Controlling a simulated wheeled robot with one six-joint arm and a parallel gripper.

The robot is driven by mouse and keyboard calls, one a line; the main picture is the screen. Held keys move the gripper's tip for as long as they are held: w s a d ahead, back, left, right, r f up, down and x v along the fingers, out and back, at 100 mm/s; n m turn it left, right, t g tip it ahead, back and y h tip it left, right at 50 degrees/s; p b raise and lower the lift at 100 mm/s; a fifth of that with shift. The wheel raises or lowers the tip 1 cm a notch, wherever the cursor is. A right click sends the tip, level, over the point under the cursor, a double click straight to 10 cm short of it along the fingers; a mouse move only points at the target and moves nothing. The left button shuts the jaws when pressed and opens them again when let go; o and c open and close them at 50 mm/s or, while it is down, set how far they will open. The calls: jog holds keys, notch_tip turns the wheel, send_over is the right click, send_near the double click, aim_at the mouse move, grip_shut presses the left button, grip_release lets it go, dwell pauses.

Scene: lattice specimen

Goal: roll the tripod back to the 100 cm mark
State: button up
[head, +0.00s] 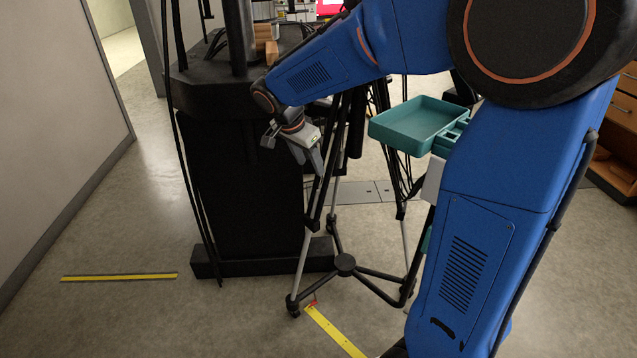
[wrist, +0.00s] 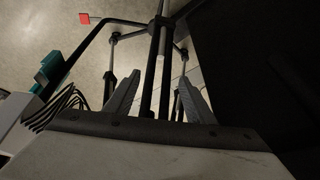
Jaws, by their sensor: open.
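The tripod (head: 345,264) stands upright on a black wheeled dolly in the head view, with black upper legs and silver lower legs. A red pointer (head: 312,300) sits by its front wheel, at the end of a yellow floor tape (head: 337,333). The tape's numbers are too small to read. My gripper (head: 317,172) is at the tripod's upper legs, left of its middle. In the wrist view, my gripper (wrist: 160,77) is open, with dark tripod tubes (wrist: 152,72) appearing between its fingers. I cannot tell whether the fingers touch them. The red pointer (wrist: 85,18) also shows there.
A black column on a flat base (head: 245,200) stands close left of the tripod. A teal tray (head: 415,122) is at its right. A second yellow strip (head: 118,277) lies on the floor at left. Wooden drawers (head: 617,130) stand at far right. Floor at front left is clear.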

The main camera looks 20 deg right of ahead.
aim_at(318, 182)
jog(key=x, duration=1.3)
jog(key=shift+f, duration=0.15)
grip_shut()
dwell(1.1)
